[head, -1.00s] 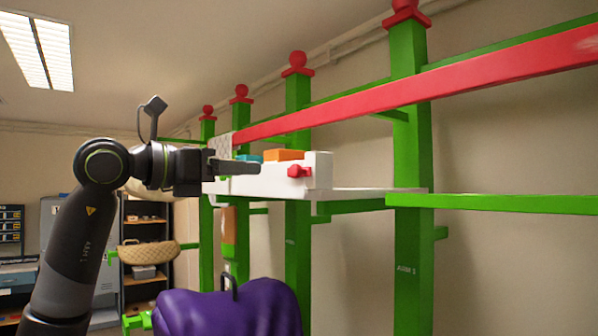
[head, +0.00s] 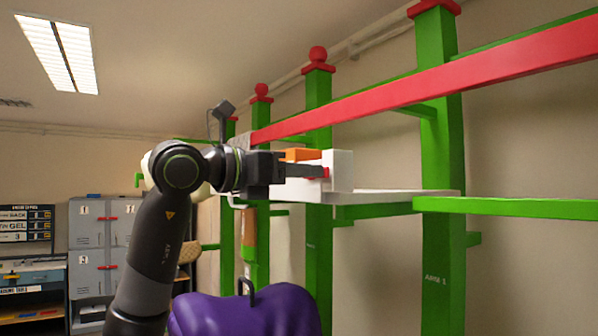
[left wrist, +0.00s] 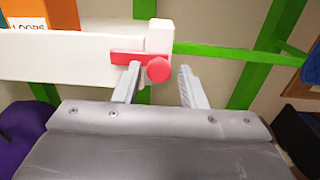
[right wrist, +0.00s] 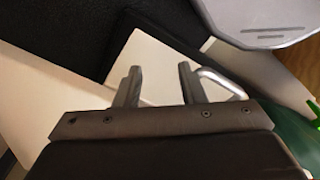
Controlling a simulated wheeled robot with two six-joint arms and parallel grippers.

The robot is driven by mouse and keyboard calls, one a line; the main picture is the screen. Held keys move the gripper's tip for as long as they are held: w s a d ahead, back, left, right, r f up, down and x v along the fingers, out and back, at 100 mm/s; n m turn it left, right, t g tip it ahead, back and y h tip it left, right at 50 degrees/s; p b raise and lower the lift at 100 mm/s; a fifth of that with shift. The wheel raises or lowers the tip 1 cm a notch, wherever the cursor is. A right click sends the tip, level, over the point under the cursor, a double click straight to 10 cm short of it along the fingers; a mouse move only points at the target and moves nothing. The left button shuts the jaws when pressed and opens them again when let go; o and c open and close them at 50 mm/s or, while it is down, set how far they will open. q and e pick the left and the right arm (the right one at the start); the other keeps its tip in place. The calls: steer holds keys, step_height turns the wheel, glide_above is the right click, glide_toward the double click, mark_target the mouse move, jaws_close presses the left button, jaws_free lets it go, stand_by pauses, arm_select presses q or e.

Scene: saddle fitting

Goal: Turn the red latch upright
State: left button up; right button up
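The red latch (left wrist: 128,57) is on the front of a white box (left wrist: 60,55), near its end. Its bar lies about level, with a round red knob (left wrist: 158,69) at the right end. In the head view, the latch (head: 319,171) is partly hidden by my left gripper (head: 326,173). In the left wrist view, that gripper (left wrist: 160,75) is open, and the knob appears between its fingertips. The left fingertip overlaps the bar's lower edge; I cannot tell whether they touch. My right gripper (right wrist: 158,78) is open and seems empty.
The box stands on a white shelf (head: 395,197) on a green rack (head: 438,130) with a long red rail (head: 400,92). An orange block (head: 301,154) sits in the box. A purple saddle-like thing (head: 248,314) is below. A bent metal handle (right wrist: 222,80) is near my right fingers.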

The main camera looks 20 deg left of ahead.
arm_select(q)
steer(key=shift+w, duration=0.1)
steer(key=c, duration=0.7)
steer(key=shift+f+m, duration=0.1)
steer(key=shift+m, duration=0.2)
steer(key=shift+m+p, duration=0.65)
steer(key=shift+m, duration=7.85)
steer(key=o, duration=1)
steer(key=shift+w, duration=0.15)
